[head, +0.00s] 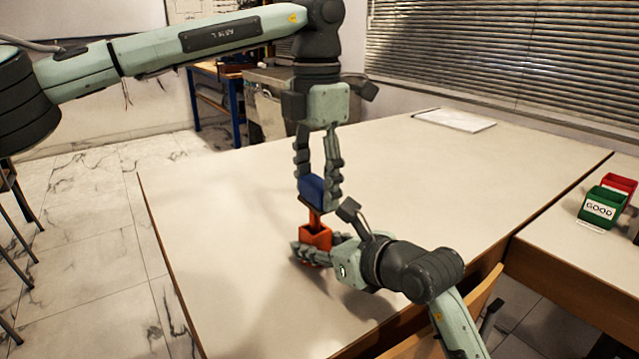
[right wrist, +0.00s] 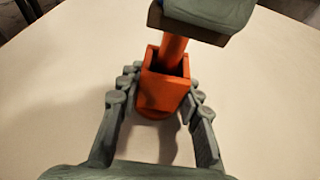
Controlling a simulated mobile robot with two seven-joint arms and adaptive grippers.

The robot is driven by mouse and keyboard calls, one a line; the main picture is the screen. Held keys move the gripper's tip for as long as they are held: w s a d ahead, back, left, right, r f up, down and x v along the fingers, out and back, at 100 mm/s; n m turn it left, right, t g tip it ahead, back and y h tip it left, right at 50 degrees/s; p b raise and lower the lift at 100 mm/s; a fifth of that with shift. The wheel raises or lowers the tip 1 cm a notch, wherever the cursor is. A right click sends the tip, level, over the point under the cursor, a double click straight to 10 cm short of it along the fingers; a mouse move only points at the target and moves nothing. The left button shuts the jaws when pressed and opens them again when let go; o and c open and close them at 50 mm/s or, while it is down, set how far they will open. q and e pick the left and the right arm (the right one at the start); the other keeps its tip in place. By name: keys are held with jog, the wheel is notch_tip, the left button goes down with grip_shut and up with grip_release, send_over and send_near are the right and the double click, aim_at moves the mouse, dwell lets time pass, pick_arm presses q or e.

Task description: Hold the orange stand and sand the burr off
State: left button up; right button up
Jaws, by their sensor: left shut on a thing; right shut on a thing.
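The orange stand (head: 315,238) is on the table, an open square socket with an orange post (head: 314,217) rising from it. In the right wrist view the stand (right wrist: 160,90) is between the fingers of my right gripper (head: 324,250), which is shut on it low down. My left gripper (head: 319,188) points down from above, shut on a blue block (head: 312,190). The block is right over the post; its brownish underside (right wrist: 185,28) shows in the right wrist view. It hides the post's top and any burr, and I cannot tell whether they touch.
The pale table (head: 230,230) is otherwise mostly clear, with a white sheet or pad (head: 455,119) at the far edge. On a side table at the right are a green bin marked GOOD (head: 602,207) and a red bin (head: 622,184). A chair back (head: 470,315) is near the front edge.

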pick_arm(q)
jog(key=shift+w+a+f, duration=0.2)
jog(key=shift+w, duration=0.05)
jog(key=shift+w+a+r, duration=0.15)
jog(key=shift+w+r, duration=0.15)
jog(key=shift+r, duration=0.15)
jog(key=shift+w+a+r, duration=0.2)
jog(key=shift+w+r, duration=0.15)
jog(key=shift+r, duration=0.4)
jog(key=shift+w+a+r, duration=0.25)
jog(key=shift+w+r, duration=0.05)
jog(key=shift+r, duration=0.4)
jog(key=shift+w+a+r, duration=0.2)
jog(key=shift+w+r, duration=0.15)
jog(key=shift+r, duration=0.4)
jog(key=shift+s+d, duration=0.45)
jog(key=shift+s, duration=0.2)
jog(key=shift+s+d, duration=0.4)
jog(key=shift+s, duration=0.25)
jog(key=shift+f, duration=1.85)
jog(key=shift+f, duration=0.6)
